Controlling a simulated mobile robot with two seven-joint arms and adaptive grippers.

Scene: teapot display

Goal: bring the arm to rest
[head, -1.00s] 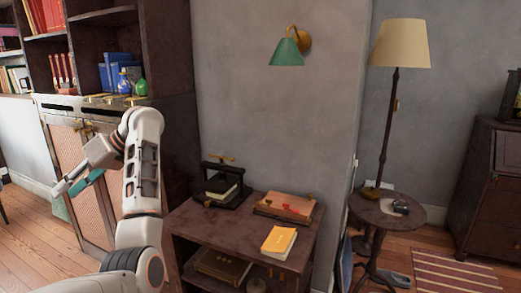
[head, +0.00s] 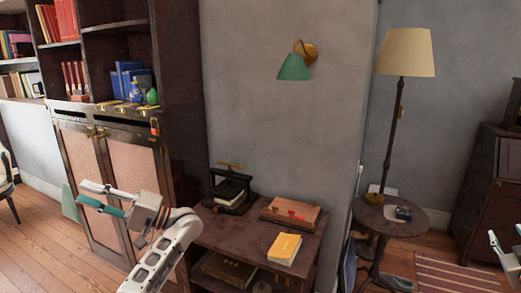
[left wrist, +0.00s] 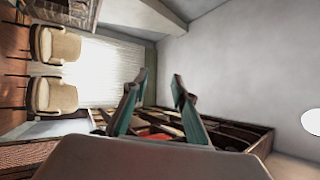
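My left gripper (head: 82,197) is in the lower left of the head view, in front of the cabinet doors, with its fingers pointing left. In the left wrist view (left wrist: 160,76) its two teal-padded fingers stand apart with nothing between them, so it is open and empty. My left forearm slants up from the bottom of the head view. Only a part of my right gripper (head: 503,240) shows at the right edge of the head view; whether its fingers are apart is unclear.
A dark cabinet with shelves (head: 180,110) stands behind the left arm. A low side table (head: 240,232) with a small press (head: 228,190), a brown case (head: 290,211) and a yellow book (head: 285,249) is close to the forearm. A round table (head: 400,226) and floor lamp (head: 405,52) stand right.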

